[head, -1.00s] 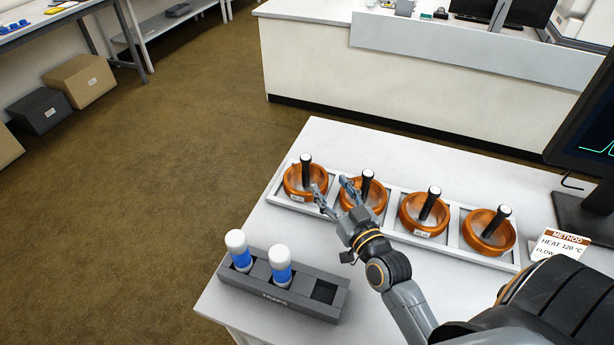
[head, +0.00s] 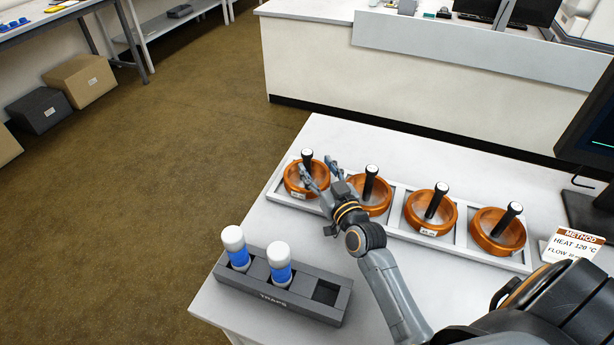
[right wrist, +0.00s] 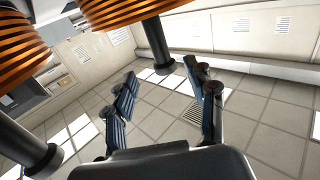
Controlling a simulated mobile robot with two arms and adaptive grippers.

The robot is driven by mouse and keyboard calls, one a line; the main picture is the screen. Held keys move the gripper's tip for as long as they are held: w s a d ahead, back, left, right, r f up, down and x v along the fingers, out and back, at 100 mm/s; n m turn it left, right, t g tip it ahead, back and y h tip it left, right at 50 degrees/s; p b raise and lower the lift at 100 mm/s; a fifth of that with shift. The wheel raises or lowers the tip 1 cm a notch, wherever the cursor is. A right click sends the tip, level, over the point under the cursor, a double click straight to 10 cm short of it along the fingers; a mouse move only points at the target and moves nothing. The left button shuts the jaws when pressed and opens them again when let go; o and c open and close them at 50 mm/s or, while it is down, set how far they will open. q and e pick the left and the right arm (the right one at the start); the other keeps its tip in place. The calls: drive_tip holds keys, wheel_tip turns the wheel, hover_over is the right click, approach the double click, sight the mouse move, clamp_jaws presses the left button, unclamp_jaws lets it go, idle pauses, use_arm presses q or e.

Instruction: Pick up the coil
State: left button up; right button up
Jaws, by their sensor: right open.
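Several copper coils stand in a row in a white tray, each with a black, white-topped handle. The leftmost coil (head: 293,187) is at the tray's left end, and a second coil (head: 378,207) is beside it. My right gripper (head: 318,169) is open and empty at the leftmost coil, its fingers covering part of that coil's right side. In the right wrist view a black handle (right wrist: 158,45) lies between the open fingertips (right wrist: 161,72) in the picture; contact cannot be told. Ribbed copper coil parts (right wrist: 120,10) show at the top. My left gripper is out of view.
The white tray (head: 458,236) also holds two coils (head: 430,228) farther right. A grey trap rack (head: 300,303) with two white-capped blue bottles (head: 279,263) stands at the table's front left. A method card (head: 573,245) and monitor (head: 590,130) are at right.

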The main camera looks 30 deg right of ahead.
sight(309, 159)
drive_tip(key=w, duration=0.5)
drive_tip(key=shift+w+a+p, duration=0.1)
drive_tip(key=shift+w+p, duration=0.1)
drive_tip(key=shift+p, duration=0.1)
clamp_jaws()
